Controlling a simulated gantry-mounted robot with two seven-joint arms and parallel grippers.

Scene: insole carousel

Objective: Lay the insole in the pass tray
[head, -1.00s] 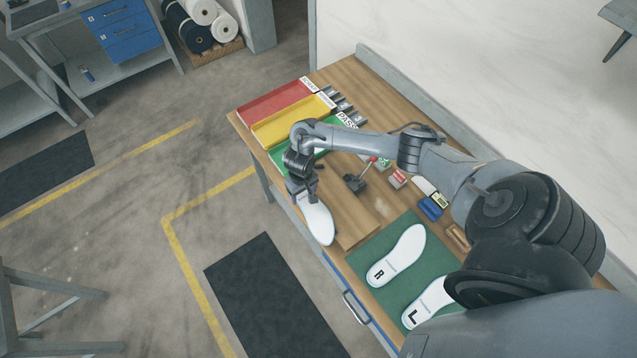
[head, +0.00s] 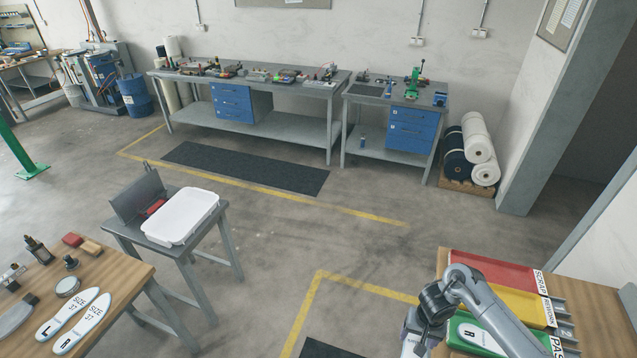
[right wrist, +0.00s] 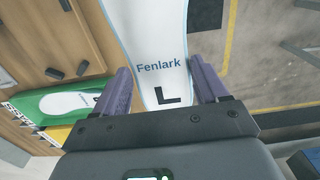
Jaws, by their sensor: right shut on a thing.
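My right gripper (right wrist: 160,92) is shut on a white insole (right wrist: 155,30) marked "Fenlark" and "L", gripped near its marked end. In the head view my right gripper (head: 418,335) is at the bottom, left of the trays, with a small part of the held insole (head: 408,347) showing. The green pass tray (head: 458,343) is right of it, partly behind my right arm. A white insole (head: 478,333) marked R lies in that tray. The tray (right wrist: 28,108) and its insole (right wrist: 65,103) also show in the right wrist view, left of my fingers. My left gripper is out of view.
The yellow tray (head: 508,299) and red scrap tray (head: 490,268) lie beyond the green one on the wooden bench. At the left, another wooden table (head: 125,275) carries two insoles marked size 37. A white bin (head: 185,215) stands on a grey stand.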

